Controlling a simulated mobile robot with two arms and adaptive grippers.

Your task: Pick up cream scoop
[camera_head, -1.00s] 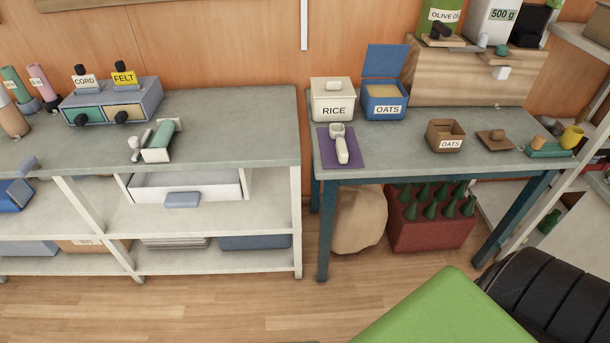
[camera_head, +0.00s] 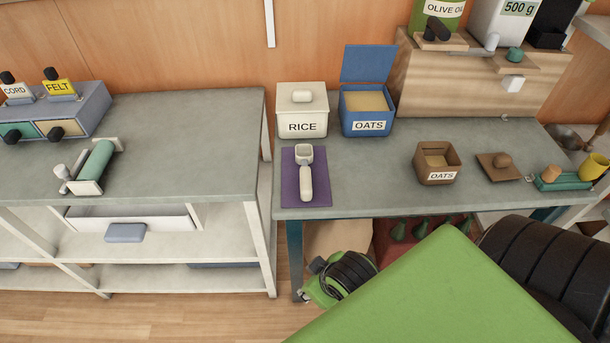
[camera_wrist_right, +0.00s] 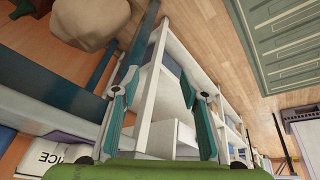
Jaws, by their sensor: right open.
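The cream scoop (camera_head: 306,180) lies on a purple mat (camera_head: 318,198) at the left end of the grey-topped table. Its bowl points to the back and its handle to the front. My right gripper (camera_wrist_right: 160,86) is open and empty in the right wrist view, with its teal fingers apart and pale shelving beyond them. The scoop cannot be made out in that view. In the head view, a green and black part of my arm (camera_head: 340,278) is low in front of the table, below the mat, with no fingers clearly visible. My left gripper is not in view.
A white RICE box (camera_head: 302,112) and an open blue OATS box (camera_head: 367,110) stand behind the mat. A brown OATS box (camera_head: 438,164) is to its right. The tabletop (camera_head: 370,170) between them is clear. A separate shelf unit (camera_head: 190,130) stands left across a narrow gap.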

